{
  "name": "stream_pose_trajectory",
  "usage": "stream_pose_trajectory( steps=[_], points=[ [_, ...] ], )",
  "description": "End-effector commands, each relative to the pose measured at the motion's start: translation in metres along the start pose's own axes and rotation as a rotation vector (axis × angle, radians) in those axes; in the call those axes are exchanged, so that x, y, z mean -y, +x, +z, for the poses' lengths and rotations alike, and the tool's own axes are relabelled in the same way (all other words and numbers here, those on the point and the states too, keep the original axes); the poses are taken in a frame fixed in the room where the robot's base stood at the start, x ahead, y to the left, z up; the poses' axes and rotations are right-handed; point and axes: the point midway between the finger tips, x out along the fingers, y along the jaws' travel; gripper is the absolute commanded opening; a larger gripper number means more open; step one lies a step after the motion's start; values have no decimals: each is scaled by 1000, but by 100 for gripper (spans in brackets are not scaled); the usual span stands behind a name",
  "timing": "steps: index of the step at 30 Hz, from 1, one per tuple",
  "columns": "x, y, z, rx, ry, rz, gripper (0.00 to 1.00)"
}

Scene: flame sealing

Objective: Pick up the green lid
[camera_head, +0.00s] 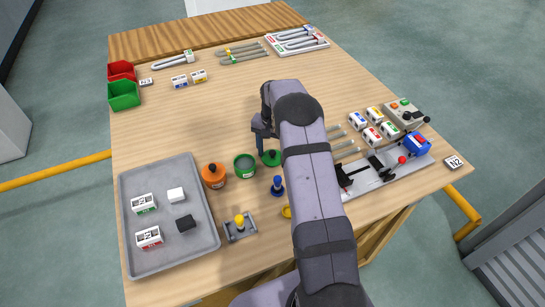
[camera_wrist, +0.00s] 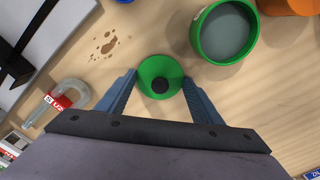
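The green lid (camera_wrist: 160,67) is a small round disc with a black knob in its middle. In the wrist view it lies between the two blue fingers of my gripper (camera_wrist: 160,90), which are spread with a gap on each side. In the head view the green lid (camera_head: 271,158) lies on the table just below my gripper (camera_head: 262,140), partly beside my arm. A green open jar (camera_head: 244,166) with grey contents stands to its left; it also shows in the wrist view (camera_wrist: 224,32). I cannot tell the exact height of the fingers above the table.
A blue piece (camera_head: 277,186) and a grey tray (camera_head: 170,262) are nearer the front. Several boxes stand at the right.

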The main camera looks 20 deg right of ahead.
Motion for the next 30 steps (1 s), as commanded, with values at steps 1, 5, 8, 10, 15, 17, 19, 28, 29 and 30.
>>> stream_pose_trajectory(
  steps=[1, 5, 8, 10, 15, 17, 19, 28, 29, 30],
  points=[
    [0, 0, 0, 0, 0, 0, 39],
    [0, 0, 0, 0, 0, 0, 39],
    [0, -1, 0, 0, 0, 0, 39],
    [0, -2, 0, -1, 0, -1, 39],
    [1, -15, -1, -3, 0, -2, 39],
    [0, -23, -1, -4, 0, -2, 39],
    [1, -35, -1, -5, 0, -3, 39],
    [1, -83, -1, -4, 0, -2, 39],
    [0, -86, -1, -3, 0, -1, 39],
    [0, -90, -1, -2, 0, -1, 39]
  ],
)
